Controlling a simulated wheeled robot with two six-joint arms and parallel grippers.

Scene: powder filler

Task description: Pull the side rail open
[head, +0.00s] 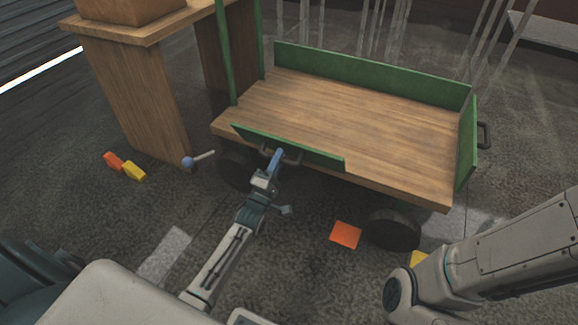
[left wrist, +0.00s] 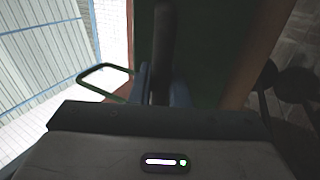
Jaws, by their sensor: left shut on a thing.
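The side rail (head: 320,158) is a low green panel along the near edge of the cart's wooden deck (head: 340,105). It covers the left and middle of that edge; the right stretch is bare. It has a dark handle (head: 296,156). My left gripper (head: 275,160) is at this handle, shut on it, its blue fingers partly hiding it. In the left wrist view the dark handle bar (left wrist: 163,45) stands between the fingers, with the green panel (left wrist: 207,45) behind. My right arm shows at the lower right, but its gripper is out of view.
A green back rail (head: 370,72) and end rail (head: 467,140) border the deck. Dark wheels (head: 393,230) are below. A wooden table (head: 140,95) stands left. An orange square (head: 345,234) and orange and yellow blocks (head: 133,171) lie on the floor.

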